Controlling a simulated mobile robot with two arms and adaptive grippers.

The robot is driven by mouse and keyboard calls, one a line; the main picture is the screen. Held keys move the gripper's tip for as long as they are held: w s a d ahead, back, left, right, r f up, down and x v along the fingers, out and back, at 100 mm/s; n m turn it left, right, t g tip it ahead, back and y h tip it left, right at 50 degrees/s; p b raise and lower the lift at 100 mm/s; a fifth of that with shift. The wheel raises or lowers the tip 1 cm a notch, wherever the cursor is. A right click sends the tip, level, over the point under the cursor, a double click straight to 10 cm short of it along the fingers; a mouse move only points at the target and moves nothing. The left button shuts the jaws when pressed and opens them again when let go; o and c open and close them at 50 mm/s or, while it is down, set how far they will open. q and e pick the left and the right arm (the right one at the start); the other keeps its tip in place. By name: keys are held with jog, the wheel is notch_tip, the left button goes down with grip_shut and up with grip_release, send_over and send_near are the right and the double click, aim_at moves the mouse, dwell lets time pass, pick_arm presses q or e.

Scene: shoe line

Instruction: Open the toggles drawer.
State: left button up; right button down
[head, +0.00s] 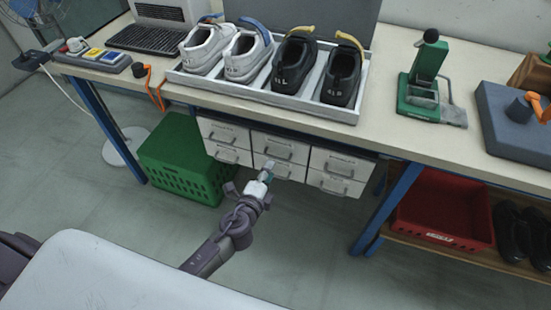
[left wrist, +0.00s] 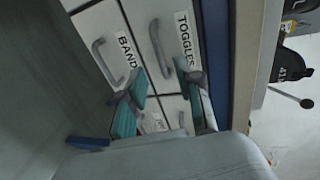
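The toggles drawer (left wrist: 176,22) is a white drawer front with a black-on-white TOGGLES label and a grey bar handle (left wrist: 160,48). It appears to be the top middle drawer (head: 281,149) under the bench in the head view, and it looks closed. My left gripper (head: 267,172) is in front of the middle drawers, near the lower handle. The TOGGLES handle lies above the fingers in that picture. My right gripper is not in view.
The BAND drawer (left wrist: 95,25) sits directly below the toggles drawer. Other closed drawers flank them. A green crate (head: 180,160) stands left of the drawers, a blue bench leg (head: 388,205) right. A shoe tray (head: 262,98) stands on the bench above. Floor in front is mostly free.

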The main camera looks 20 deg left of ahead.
aim_at(284, 149)
pick_arm(q)
jog(key=x, duration=0.6)
jog(key=shift+c, duration=0.3)
grip_shut()
